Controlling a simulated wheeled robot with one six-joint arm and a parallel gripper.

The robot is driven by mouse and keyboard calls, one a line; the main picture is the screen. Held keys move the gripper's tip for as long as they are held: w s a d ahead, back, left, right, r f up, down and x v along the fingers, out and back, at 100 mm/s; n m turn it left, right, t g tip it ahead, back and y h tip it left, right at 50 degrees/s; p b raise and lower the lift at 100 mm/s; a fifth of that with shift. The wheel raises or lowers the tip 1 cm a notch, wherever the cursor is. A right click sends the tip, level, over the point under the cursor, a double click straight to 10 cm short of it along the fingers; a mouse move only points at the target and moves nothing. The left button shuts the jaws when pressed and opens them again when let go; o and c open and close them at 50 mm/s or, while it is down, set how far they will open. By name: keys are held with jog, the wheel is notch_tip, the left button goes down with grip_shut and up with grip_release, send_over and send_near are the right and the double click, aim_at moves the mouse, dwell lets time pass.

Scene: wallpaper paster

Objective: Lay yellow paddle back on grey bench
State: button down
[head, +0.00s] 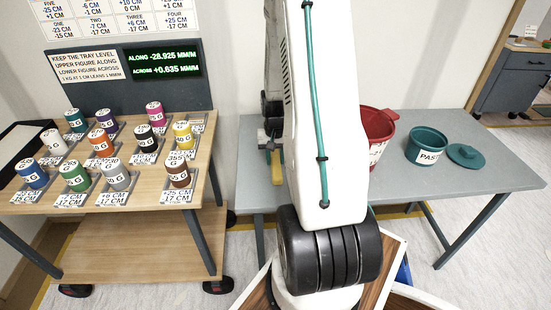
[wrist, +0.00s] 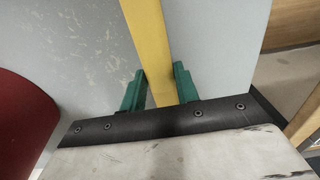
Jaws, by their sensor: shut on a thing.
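The yellow paddle (wrist: 150,40) runs between the two green fingers of my gripper (wrist: 160,88) in the wrist view, and they are shut on it. Its far end passes out of the top of that view. In the head view a short piece of the yellow paddle (head: 276,163) shows over the left part of the grey bench (head: 400,180), below my gripper (head: 272,135). My arm hides the rest of it there. The bench top also lies behind the paddle in the wrist view (wrist: 215,40). I cannot tell whether the paddle touches the bench.
A red bucket (head: 378,127) stands on the bench just right of my arm. A teal paste pot (head: 427,147) and its lid (head: 465,155) sit farther right. A wooden cart (head: 120,235) with several coloured weights stands at the left. Free bench top lies at the front right.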

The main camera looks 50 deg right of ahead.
jog(key=c, duration=1.1)
grip_release()
jog(key=shift+f, duration=0.2)
jog(key=shift+o, duration=0.2)
jog(key=shift+f, duration=0.1)
